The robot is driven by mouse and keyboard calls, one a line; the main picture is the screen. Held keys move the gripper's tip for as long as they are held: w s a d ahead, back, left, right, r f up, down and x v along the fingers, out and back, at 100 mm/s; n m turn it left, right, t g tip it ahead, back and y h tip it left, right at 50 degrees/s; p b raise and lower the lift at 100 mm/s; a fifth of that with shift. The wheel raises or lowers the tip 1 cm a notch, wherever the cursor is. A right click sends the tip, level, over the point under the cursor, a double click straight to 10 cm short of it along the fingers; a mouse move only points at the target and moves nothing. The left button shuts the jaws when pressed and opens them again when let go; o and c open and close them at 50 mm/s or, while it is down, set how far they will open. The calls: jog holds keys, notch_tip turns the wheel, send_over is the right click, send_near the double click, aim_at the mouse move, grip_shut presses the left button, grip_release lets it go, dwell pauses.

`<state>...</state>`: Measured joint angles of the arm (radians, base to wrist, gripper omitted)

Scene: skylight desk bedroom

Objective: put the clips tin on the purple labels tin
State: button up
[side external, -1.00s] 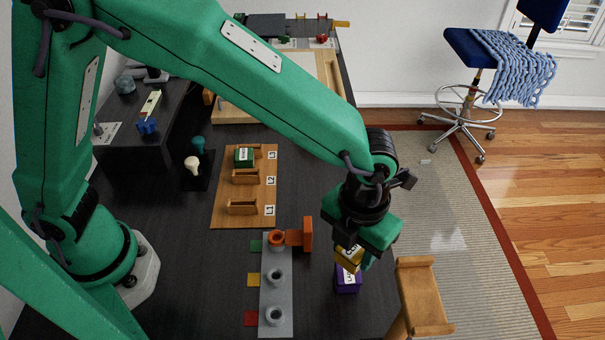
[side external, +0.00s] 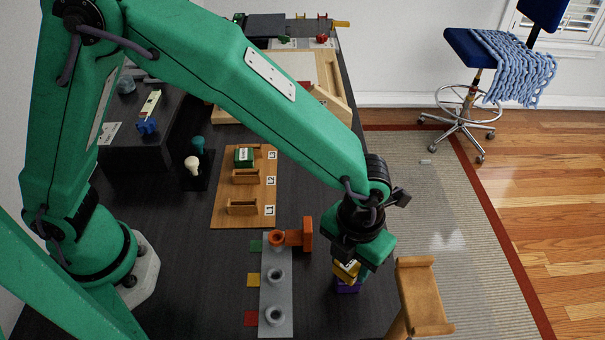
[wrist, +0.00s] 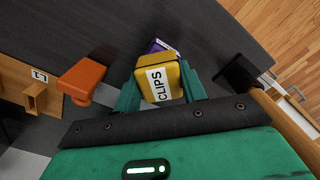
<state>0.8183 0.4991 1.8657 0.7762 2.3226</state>
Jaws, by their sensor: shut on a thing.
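The yellow clips tin (side external: 345,271) is held between the fingers of my gripper (side external: 350,268), which is shut on it. In the wrist view the clips tin (wrist: 161,82) shows its CLIPS label, with a green finger of my gripper (wrist: 159,90) on each side. The purple labels tin (side external: 347,287) stands on the dark desk directly below the clips tin in the side view. In the wrist view the labels tin (wrist: 158,46) is mostly hidden behind the clips tin. I cannot tell whether the two tins touch.
A grey strip with several round holders (side external: 275,297) and an orange piece (side external: 305,234) lie left of the tins. A wooden stand (side external: 423,295) is close on the right, near the desk edge. A wooden board with slots (side external: 228,215) lies farther back.

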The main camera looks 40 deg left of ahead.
jog(key=o, duration=1)
jog(key=shift+f, duration=0.1)
notch_tip(320, 180, up, 12)
jog(key=shift+r, duration=0.15)
dwell(0.5)
